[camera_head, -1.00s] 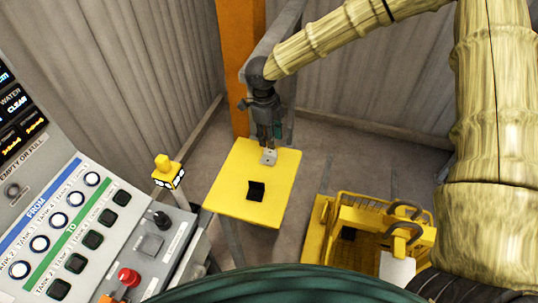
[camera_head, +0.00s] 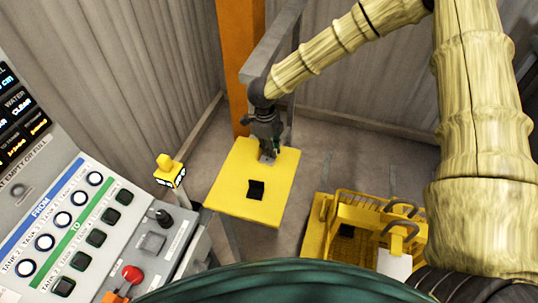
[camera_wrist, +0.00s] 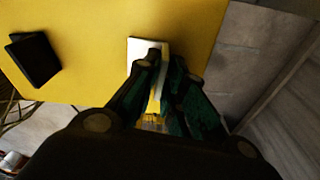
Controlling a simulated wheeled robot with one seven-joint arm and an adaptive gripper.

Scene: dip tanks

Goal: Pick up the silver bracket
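The silver bracket (camera_head: 267,157) lies on the far part of the yellow table (camera_head: 229,193), mostly hidden behind my gripper (camera_head: 271,147) in the head view. In the wrist view the bracket (camera_wrist: 136,47) looks pale, with one fingertip overlapping it and part of it showing between the fingers. My gripper (camera_wrist: 171,68) has its dark and green fingers apart, low at the bracket. Whether the fingers touch it cannot be told.
A black bracket (camera_head: 256,190) lies nearer on the table; it also shows in the wrist view (camera_wrist: 33,58). A yellow basket (camera_head: 372,220) with dark handles stands to the right. A control panel (camera_head: 75,225) with a red button (camera_head: 132,274) fills the left. An orange post (camera_head: 240,60) stands behind the table.

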